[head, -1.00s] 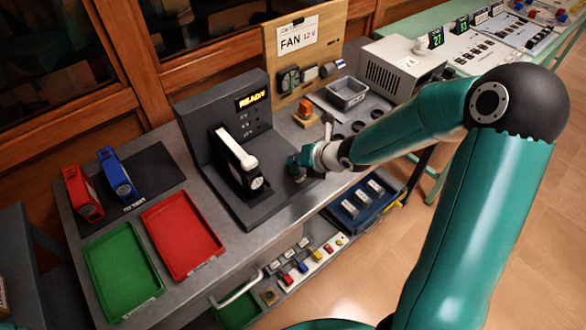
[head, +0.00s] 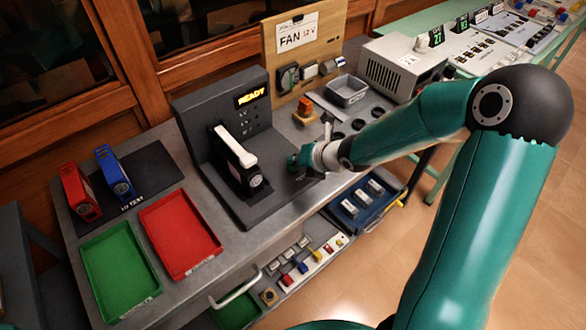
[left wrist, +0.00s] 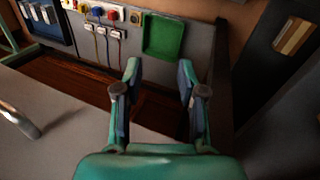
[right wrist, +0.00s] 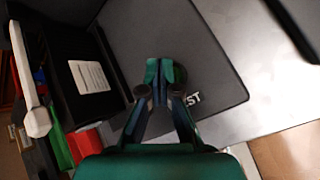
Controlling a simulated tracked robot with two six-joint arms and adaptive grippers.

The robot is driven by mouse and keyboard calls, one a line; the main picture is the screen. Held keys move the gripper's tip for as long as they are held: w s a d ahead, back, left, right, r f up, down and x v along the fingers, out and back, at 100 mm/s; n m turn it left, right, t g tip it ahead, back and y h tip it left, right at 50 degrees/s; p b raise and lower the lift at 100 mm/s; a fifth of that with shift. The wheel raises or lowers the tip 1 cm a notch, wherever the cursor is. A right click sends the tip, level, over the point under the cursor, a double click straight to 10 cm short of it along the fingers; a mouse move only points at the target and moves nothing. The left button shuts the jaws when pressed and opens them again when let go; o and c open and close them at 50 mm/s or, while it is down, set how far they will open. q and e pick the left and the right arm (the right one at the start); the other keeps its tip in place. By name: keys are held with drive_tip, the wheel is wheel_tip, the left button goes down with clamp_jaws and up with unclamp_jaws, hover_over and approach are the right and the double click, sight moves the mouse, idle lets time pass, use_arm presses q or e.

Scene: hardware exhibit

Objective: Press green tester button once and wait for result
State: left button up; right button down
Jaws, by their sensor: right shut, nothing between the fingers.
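The dark grey tester (head: 217,120) stands on the bench, and its amber display (head: 251,97) reads READY. A black unit with a white lever arm (head: 235,147) sits upright in it. My right gripper (head: 297,161) is low over the right side of the tester's base. In the right wrist view it is shut and empty, its fingertips (right wrist: 159,72) together over a dark round part (right wrist: 181,78) beside lettering ending in "ST". The green button cannot be made out; the fingers may cover it. My left gripper (left wrist: 159,85) is open and empty, seen only in the left wrist view.
A red tray (head: 181,233) and a green tray (head: 118,270) lie left of the tester. Red (head: 80,192) and blue (head: 115,173) units stand on a dark mat behind them. A grey bin (head: 347,90) and a box-shaped instrument (head: 400,68) stand to the right.

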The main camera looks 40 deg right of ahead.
sight(295, 169)
drive_tip(key=shift+f+b, duration=0.45)
drive_tip(key=shift+b, duration=0.15)
idle(0.7)
idle(0.4)
drive_tip(key=shift+r+p, duration=0.65)
drive_tip(key=shift+r, duration=0.2)
wheel_tip(295, 169, up, 5)
drive_tip(key=p, duration=0.4)
drive_tip(key=shift+r, duration=0.1)
idle(0.5)
